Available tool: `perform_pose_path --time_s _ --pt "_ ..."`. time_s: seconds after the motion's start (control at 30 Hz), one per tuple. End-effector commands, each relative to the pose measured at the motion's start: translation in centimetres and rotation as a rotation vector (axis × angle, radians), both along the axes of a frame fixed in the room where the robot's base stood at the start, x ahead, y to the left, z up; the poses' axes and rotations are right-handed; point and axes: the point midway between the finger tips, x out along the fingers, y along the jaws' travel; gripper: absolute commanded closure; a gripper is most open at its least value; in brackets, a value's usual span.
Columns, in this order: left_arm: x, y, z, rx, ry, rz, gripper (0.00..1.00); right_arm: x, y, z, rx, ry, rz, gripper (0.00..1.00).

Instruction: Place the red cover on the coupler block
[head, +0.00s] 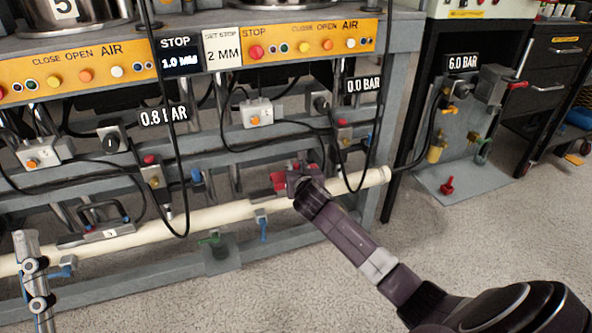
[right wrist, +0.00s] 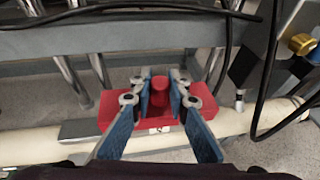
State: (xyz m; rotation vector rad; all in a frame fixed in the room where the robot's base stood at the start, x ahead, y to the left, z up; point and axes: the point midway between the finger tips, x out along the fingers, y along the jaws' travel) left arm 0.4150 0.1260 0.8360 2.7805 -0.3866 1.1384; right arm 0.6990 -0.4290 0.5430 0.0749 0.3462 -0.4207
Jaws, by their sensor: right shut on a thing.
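The red cover (head: 279,181) is at the right gripper, beside the white pipe in the head view. In the right wrist view the cover (right wrist: 113,106) is a flat red piece with a round knob (right wrist: 160,92). My right gripper (right wrist: 160,88) is shut on that knob between its two blue-padded fingers. It also shows in the head view (head: 303,172), small and partly hidden by its own wrist. I cannot make out the coupler block for certain. Whether the cover touches anything below is hidden. What looks like part of my left gripper (head: 34,285) shows at the lower left edge; its fingertips are unclear.
The white pipe (head: 225,215) runs along the low grey frame. Black hoses (head: 182,200) hang in front. A valve station (head: 461,128) stands at the right. The carpet in front is mostly free.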

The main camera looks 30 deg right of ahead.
Motion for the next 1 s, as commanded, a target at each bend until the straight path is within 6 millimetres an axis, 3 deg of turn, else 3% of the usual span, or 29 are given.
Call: perform_pose_path --time_s 0.37,0.87,0.9,1.0 --pt "-0.4 0.1 0.4 -0.007 -0.023 -0.001 0.69 0.0 0.0 -0.2 -0.001 0.000 0.000 1.00" --pt "0.7 -0.1 -0.5 0.012 0.037 0.003 0.69 0.0 0.0 -1.3 -0.001 -0.001 0.000 1.00" --pt "0.7 -0.1 -0.5 0.012 0.037 0.003 0.69 0.0 0.0 -1.4 -0.001 0.000 0.000 0.82" --pt "0.7 -0.1 -0.5 0.011 0.036 0.003 0.69 0.0 0.0 -1.4 -0.001 0.000 0.000 0.71"
